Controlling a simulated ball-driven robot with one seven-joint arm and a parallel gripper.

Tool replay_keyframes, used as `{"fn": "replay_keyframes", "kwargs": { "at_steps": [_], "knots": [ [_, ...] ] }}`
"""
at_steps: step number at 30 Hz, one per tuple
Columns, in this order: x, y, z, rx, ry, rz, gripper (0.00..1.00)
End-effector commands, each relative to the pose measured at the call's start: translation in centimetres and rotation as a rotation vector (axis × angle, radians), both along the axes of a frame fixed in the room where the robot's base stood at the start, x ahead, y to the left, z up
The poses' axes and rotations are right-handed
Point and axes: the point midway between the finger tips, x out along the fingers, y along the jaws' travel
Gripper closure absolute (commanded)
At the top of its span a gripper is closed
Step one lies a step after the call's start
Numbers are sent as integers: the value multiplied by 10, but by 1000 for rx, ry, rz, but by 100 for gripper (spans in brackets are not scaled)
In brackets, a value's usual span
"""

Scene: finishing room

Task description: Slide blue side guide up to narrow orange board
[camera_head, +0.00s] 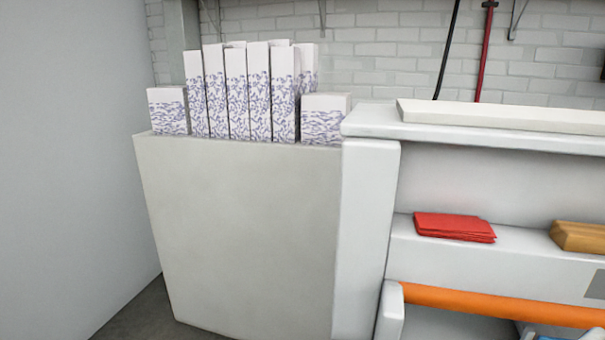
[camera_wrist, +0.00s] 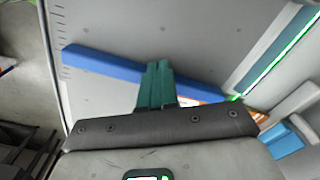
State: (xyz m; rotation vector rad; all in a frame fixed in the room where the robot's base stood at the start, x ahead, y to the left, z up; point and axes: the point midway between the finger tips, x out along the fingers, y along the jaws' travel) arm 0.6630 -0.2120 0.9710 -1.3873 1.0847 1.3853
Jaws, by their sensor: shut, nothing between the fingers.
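In the wrist view a long blue bar, which looks like the side guide (camera_wrist: 105,62), lies slantwise across a pale grey surface. My gripper (camera_wrist: 158,66) has its teal fingers together in front of the bar's middle, with nothing between them. I cannot tell whether the fingers touch the bar. A small piece of orange (camera_wrist: 213,98), possibly the narrow board, shows beside the bar's right end. Most of it is hidden behind the fingers and the dark gripper body. My gripper is not in the head view.
A bright green line (camera_wrist: 268,66) runs along a strip at right, near a light blue block (camera_wrist: 284,140). In the head view, a grey bin (camera_head: 240,230) holds patterned boxes. A shelf bears red cloths (camera_head: 453,227) and a wooden block (camera_head: 580,237), above an orange rail (camera_head: 500,306).

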Motion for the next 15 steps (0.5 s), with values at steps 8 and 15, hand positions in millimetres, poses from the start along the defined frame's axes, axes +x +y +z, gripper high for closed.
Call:
{"fn": "replay_keyframes", "kwargs": {
  "at_steps": [8,15],
  "knots": [
    [3,11,0,1,0,2,100],
    [5,19,0,1,0,0,100]
  ]
}}
